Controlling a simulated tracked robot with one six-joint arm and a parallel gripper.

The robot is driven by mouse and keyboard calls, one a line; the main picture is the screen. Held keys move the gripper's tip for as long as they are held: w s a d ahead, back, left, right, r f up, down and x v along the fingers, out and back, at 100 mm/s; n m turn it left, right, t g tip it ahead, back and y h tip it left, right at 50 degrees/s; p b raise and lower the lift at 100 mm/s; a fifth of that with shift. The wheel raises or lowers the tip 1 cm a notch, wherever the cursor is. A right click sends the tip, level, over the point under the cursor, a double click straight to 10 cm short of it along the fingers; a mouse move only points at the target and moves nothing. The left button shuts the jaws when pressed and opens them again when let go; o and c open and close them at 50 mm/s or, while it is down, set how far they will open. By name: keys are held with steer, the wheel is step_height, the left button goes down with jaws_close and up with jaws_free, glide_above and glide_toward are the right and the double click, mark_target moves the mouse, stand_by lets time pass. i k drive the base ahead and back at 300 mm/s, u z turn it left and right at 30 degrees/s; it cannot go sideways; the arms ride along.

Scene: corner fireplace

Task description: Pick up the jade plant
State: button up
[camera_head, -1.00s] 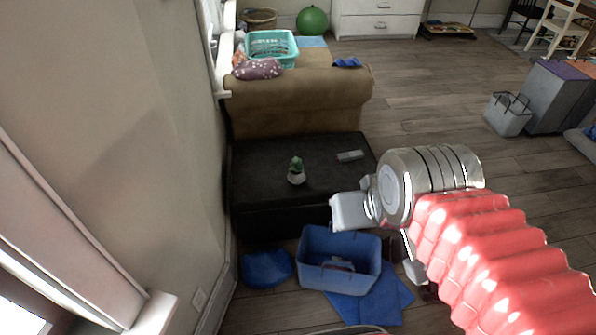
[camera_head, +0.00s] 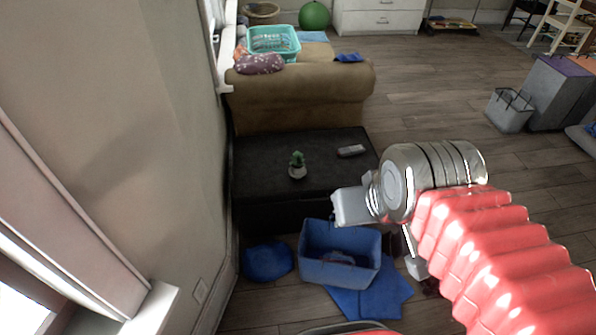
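The jade plant (camera_head: 297,160) is a small green plant in a pale pot. It stands upright on the black ottoman (camera_head: 262,160), left of the middle of the view. My gripper (camera_head: 352,207) is at the end of my red and silver arm, to the right of the plant and nearer to the camera. It is apart from the plant. Its fingers are too small and turned too far to show whether they are open or shut.
A remote (camera_head: 351,151) lies on the ottoman right of the plant. A tan sofa (camera_head: 300,100) stands behind. A blue bin (camera_head: 341,273) and blue cloth (camera_head: 385,297) are on the floor in front. The wall closes off the left; floor is open at right.

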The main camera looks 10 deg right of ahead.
mark_target(297, 169)
steer(key=k, duration=1.25)
steer(key=u, duration=0.5)
steer(key=i, duration=2.05)
steer(key=z, duration=0.05)
